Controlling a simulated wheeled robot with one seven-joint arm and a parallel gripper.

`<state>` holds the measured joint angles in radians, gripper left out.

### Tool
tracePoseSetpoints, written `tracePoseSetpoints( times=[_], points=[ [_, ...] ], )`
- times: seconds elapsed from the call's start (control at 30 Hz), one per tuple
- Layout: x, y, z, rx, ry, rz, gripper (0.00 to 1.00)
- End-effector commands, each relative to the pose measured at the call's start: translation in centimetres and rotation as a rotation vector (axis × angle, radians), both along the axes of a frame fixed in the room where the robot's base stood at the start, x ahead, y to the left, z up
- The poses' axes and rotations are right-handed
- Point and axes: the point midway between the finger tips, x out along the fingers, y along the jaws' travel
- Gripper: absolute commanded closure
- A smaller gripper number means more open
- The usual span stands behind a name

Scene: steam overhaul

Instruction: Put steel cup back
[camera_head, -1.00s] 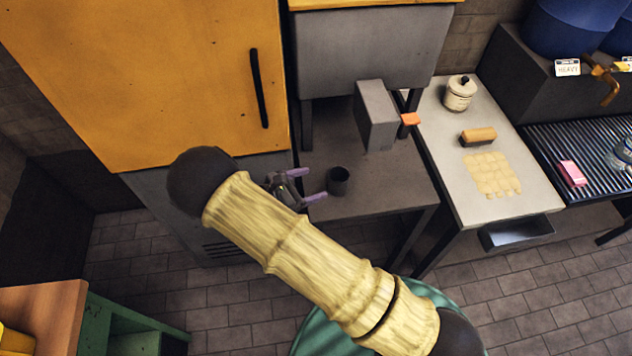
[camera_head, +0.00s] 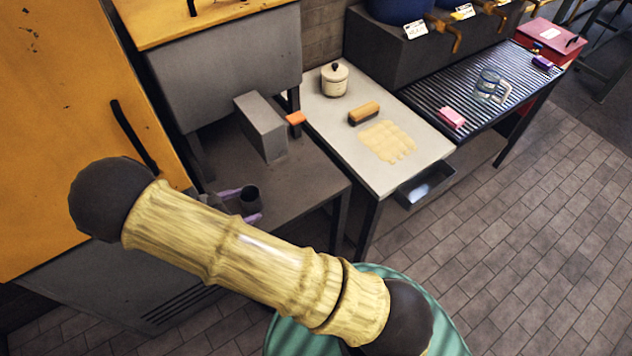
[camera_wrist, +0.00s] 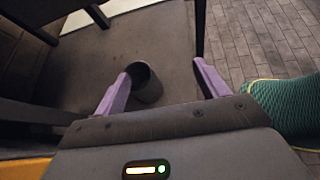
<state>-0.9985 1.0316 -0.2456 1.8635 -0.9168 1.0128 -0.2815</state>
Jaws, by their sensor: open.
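The steel cup (camera_head: 250,197) is a small dark grey cup, upright on a low grey table (camera_head: 308,185) beside the yellow cabinet. In the wrist view the cup (camera_wrist: 147,84) shows its open mouth. My gripper (camera_wrist: 162,69) has two purple fingers, spread apart, one on each side of the cup. The cup is nearer the left finger in that view; I cannot tell whether they touch. In the head view the finger tips flank the cup, and my arm hides the rest of the gripper.
A grey box (camera_head: 262,125) with an orange tab (camera_head: 296,118) stands behind the cup. To the right, a pale counter (camera_head: 336,141) holds a lidded jar (camera_head: 334,79), a brush (camera_head: 364,113) and dough-like squares (camera_head: 388,141). Farther right, a ribbed rack (camera_head: 440,92) carries a pink block (camera_head: 451,117) and glassware (camera_head: 489,85).

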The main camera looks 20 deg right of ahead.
Motion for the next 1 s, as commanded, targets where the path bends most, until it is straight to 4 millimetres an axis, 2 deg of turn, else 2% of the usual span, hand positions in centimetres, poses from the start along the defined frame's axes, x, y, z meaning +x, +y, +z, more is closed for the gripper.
tracePoseSetpoints(
  times=[0.03, 0.1, 0.3, 0.57, 0.8, 1.0],
  points=[
    [-0.2, -1.9, 1.1, 0.076, -0.002, -0.098, 0.27],
    [-1.0, -3.8, 2.1, 0.179, -0.009, -0.224, 0.27],
    [-3.3, -8.3, 5.1, 0.464, -0.073, -0.573, 0.27],
    [-6.4, -12.4, 9.6, 0.807, -0.249, -1.001, 0.27],
    [-9.0, -15.6, 13.9, 1.09, -0.503, -1.358, 0.27],
    [-10.7, -17.6, 16.3, 1.247, -0.709, -1.558, 0.27]
  ],
)
